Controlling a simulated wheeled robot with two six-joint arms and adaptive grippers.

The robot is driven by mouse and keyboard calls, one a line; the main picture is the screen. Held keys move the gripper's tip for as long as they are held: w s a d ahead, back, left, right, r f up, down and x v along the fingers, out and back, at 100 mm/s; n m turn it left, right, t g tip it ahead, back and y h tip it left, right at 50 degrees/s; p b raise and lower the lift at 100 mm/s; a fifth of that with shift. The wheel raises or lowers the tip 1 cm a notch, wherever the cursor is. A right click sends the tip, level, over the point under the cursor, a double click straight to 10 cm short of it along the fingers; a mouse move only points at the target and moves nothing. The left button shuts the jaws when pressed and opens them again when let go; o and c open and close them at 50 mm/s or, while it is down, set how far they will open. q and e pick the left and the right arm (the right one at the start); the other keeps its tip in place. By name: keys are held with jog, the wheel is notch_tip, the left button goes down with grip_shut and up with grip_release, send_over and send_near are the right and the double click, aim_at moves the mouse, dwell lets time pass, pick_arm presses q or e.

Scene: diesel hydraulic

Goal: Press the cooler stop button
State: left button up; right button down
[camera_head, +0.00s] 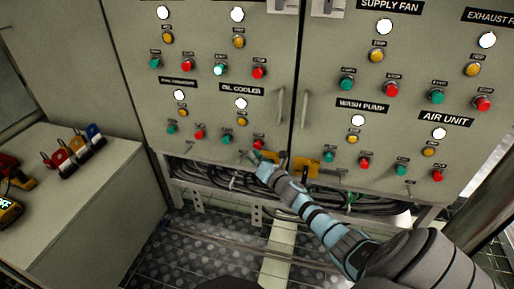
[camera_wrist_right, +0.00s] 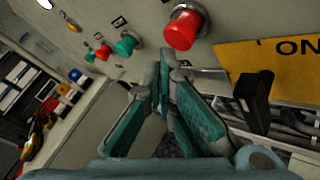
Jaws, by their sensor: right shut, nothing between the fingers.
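The panel label "OIL COOLER" (camera_head: 241,91) is on the left cabinet door, above a white lamp and a yellow button. Below them are a green button (camera_head: 227,140) and the red cooler stop button (camera_head: 257,144). In the right wrist view the red button (camera_wrist_right: 182,30) stands out large and unobstructed, with the green one (camera_wrist_right: 125,45) to its left. My right gripper (camera_head: 256,158) is just below the red button in the head view. In the wrist view its closed, empty fingers (camera_wrist_right: 163,70) are below and left of the red button, with a visible gap. My left gripper is not in view.
Several similar buttons surround it, including a neighbouring red one (camera_head: 199,134). A yellow plate with "ON" (camera_wrist_right: 285,55) and a black handle (camera_wrist_right: 252,95) are right of the fingers. A door handle (camera_head: 305,108) projects to the right. Cables (camera_head: 230,181) run below.

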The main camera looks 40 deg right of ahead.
jog(key=shift+s+a, duration=0.1)
jog(key=shift+a, duration=0.05)
jog(key=shift+s+a, duration=0.7)
jog(key=shift+a, duration=0.35)
jog(key=shift+s+a, duration=0.7)
jog(key=shift+a, duration=0.3)
